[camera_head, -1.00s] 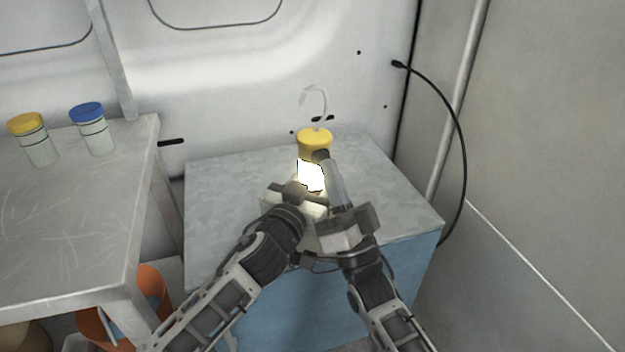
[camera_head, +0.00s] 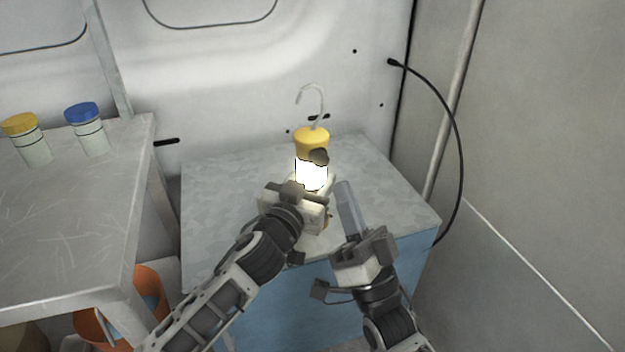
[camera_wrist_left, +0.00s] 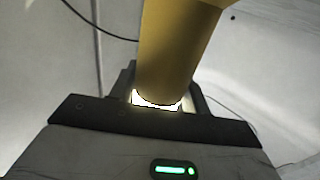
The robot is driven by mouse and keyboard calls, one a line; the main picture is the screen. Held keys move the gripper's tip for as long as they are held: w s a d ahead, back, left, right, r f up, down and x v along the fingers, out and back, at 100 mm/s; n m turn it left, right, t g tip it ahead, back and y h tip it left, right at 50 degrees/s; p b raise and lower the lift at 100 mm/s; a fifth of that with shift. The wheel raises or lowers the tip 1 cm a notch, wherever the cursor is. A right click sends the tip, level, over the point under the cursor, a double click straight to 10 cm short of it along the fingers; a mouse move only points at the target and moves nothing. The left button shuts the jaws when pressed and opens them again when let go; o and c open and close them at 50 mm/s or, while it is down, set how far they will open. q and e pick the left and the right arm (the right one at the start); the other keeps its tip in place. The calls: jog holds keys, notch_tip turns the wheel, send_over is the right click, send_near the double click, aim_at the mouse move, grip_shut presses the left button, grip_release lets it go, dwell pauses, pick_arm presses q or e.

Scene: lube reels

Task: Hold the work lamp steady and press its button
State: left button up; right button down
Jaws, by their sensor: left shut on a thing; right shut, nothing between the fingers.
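The work lamp (camera_head: 312,141) stands upright on a metal-topped blue cabinet, with a yellow cap, a hook on top and a brightly glowing white body. A dark round part (camera_head: 318,157), perhaps its button, shows on the right side below the cap. My left gripper (camera_head: 308,190) is shut on the lamp's lower body. In the left wrist view the lamp's yellow part (camera_wrist_left: 177,45) rises between the fingers, with glow at its base. My right gripper (camera_head: 346,195) is shut and empty, to the right of the lamp and apart from it.
The cabinet top (camera_head: 225,190) is clear around the lamp. A side table (camera_head: 60,220) at left holds a yellow-lidded jar (camera_head: 32,143) and a blue-lidded jar (camera_head: 90,130). An orange bucket (camera_head: 148,290) is beneath it. A black cable (camera_head: 458,130) hangs along the right wall.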

pick_arm(q)
jog(key=shift+a+f, duration=0.1)
jog(key=o, duration=1.5)
jog(key=shift+c, duration=0.2)
